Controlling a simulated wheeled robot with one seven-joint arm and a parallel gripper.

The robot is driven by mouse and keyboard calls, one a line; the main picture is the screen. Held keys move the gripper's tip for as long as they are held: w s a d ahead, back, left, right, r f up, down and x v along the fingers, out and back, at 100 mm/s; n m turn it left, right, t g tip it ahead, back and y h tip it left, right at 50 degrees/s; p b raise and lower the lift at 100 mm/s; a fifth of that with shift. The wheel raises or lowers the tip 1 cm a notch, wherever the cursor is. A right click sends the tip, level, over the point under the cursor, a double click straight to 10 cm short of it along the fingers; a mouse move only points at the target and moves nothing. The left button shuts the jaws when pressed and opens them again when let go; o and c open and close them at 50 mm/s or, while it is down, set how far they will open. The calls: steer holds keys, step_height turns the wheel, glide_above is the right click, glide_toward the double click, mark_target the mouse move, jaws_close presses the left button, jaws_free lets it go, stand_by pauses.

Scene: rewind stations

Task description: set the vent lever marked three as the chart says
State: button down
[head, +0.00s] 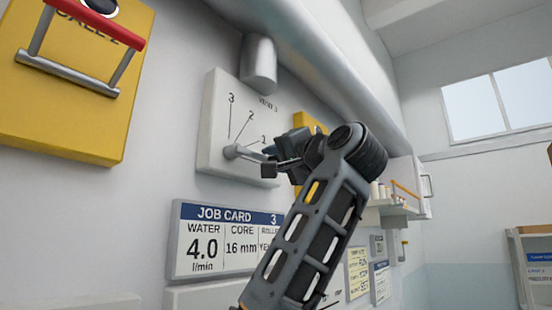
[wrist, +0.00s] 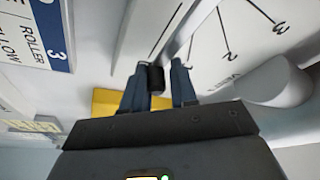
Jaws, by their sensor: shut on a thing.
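The vent plate (head: 215,130), lettered VENT with a 3, is a pale board on the wall with marks 1, 2 and 3. Its grey lever (head: 245,154) runs from the pivot to the right and slightly down, at or just below the line for 1. My gripper (head: 272,160) is at the lever's outer end. In the wrist view its two blue-grey fingers (wrist: 157,88) are on either side of the lever's dark knob (wrist: 151,78), shut on it. The marks also show in the wrist view, upside down. No chart can be read clearly enough to tell a vent setting.
A job card (head: 218,240) below the plate reads water 4.0 l/min, core 16 mm. A yellow panel with a red-topped handle (head: 70,110) stands out at left. A pipe (head: 300,65) runs above. Small posted sheets (head: 358,272) and a shelf (head: 392,208) are farther right.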

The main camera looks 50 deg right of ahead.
steer(key=shift+w+d+n, duration=0.1)
steer(key=shift+d+n, duration=0.05)
steer(key=shift+n, duration=0.25)
stand_by(0.4)
